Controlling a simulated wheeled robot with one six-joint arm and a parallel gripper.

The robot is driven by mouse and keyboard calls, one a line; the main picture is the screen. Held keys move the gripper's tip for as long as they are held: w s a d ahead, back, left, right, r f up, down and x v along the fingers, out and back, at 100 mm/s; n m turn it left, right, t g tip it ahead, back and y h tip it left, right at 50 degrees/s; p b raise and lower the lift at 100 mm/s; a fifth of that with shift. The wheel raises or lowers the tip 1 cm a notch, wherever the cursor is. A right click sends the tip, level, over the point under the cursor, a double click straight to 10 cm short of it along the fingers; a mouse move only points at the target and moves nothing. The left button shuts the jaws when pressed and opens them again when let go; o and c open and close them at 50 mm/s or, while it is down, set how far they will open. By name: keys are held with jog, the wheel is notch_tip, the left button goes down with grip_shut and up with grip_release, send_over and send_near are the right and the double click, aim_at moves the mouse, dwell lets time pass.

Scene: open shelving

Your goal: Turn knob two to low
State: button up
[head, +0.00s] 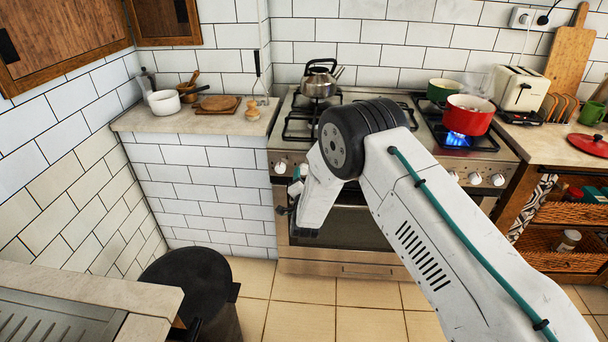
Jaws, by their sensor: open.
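The stove (345,268) stands against the back wall with white knobs along its front panel. At the left end are a first knob (280,168) and a second knob (304,170); I cannot read any marks or settings on them. Several more knobs, such as one at the right end (498,180), show to the right of my arm. My arm covers the middle of the panel. My gripper (290,207) is open, in front of the stove's left side just below the left knobs. It is small and partly hidden by my wrist, so contact with a knob cannot be told.
A kettle (319,82) sits on the back left burner. A red pot (468,115) stands over a blue flame (457,139), with a green pot (441,91) behind it. A black bin (190,285) stands at lower left. Tiled floor is clear before the stove.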

aim_at(303, 172)
jog(key=shift+w+a, duration=0.15)
jog(key=shift+w, duration=1.7)
jog(key=c, duration=1)
